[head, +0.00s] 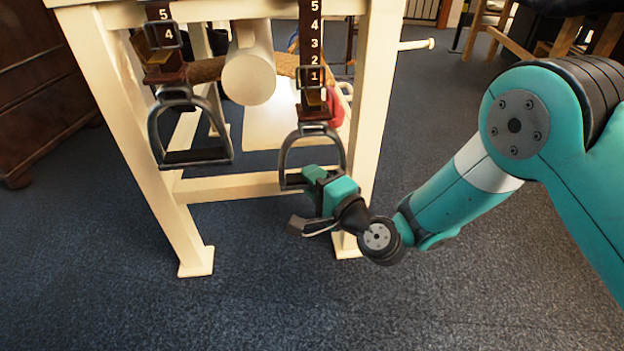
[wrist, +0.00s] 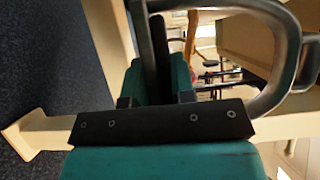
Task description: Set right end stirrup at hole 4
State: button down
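The right stirrup (head: 284,160) is a grey metal arch with a dark tread, hanging from a brown strap (head: 313,40) numbered 5 down to 1. Its buckle (head: 311,76) sits at number 1. My gripper (head: 318,180) is at the right part of the tread, its teal fingers on either side of it. In the wrist view the stirrup's metal arch (wrist: 290,45) curves to the right, and its dark tread lies between the fingers of my gripper (wrist: 158,75), which look shut on it. The left stirrup (head: 158,135) hangs with its buckle (head: 163,36) at number 4.
A cream wooden stand (head: 110,105) carries both straps, with legs on either side and a lower crossbar (head: 240,187). A pale cylinder (head: 249,78) projects between the straps. A red object (head: 335,108) is behind the right strap. The carpet in front is clear.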

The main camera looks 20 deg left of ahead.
aim_at(312, 137)
notch_tip(312, 137, up, 8)
jog(key=p, duration=0.8)
jog(key=shift+s+a+r, duration=0.1)
jog(key=shift+r, duration=0.15)
jog(key=shift+f, duration=0.1)
jog(key=c, duration=1)
grip_release()
jog(key=shift+o, duration=0.2)
jog(key=shift+f+b, duration=0.1)
jog(key=shift+b, duration=0.25)
